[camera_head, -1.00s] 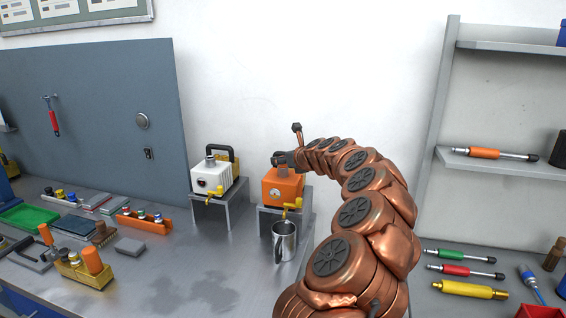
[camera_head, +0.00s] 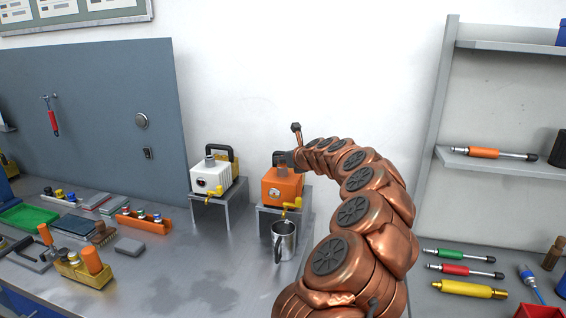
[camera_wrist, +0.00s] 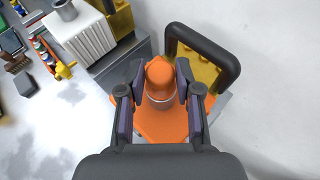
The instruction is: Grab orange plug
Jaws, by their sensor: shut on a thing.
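The orange plug (camera_wrist: 159,75) sits upright on top of the orange machine in the wrist view, with a pale ring around its lower part. My gripper (camera_wrist: 162,88) has a finger on each side of it and is shut on it. The orange machine (camera_wrist: 150,127) lies under the gripper; in the head view the orange machine (camera_head: 283,187) stands on a grey stand. In the head view my gripper (camera_head: 283,159) is at its top, and the plug is hidden there.
A black handle (camera_wrist: 225,55) rises close beside the gripper. A white machine (camera_head: 207,178) stands to the left. A metal mug (camera_head: 284,238) stands below the orange machine's yellow tap (camera_head: 291,204). The wall is behind; bench space lies to the front left.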

